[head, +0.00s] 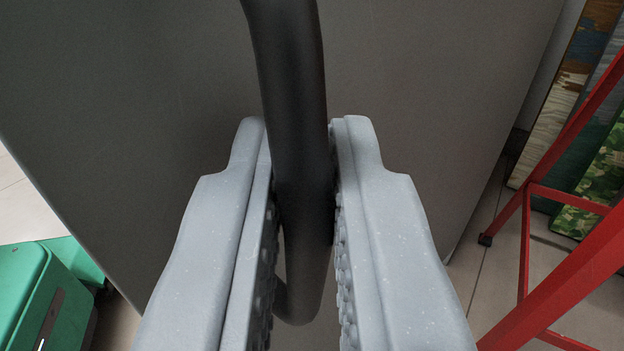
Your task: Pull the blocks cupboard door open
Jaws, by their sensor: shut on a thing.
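A dark, upright bar handle (287,80) runs down the middle of the head view and curves back at its lower end. Behind it is a flat grey panel (430,80), which looks like the cupboard door. My gripper (298,165) has its two light grey fingers on either side of the handle, shut on it. The fingers hide part of the handle and the panel. I cannot tell from this view whether the door stands ajar.
A red metal frame (570,160) stands close at the right. Painted boards (598,185) lean behind it. A green box (40,295) sits on the floor at the lower left. Pale tiled floor (25,205) shows at both sides.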

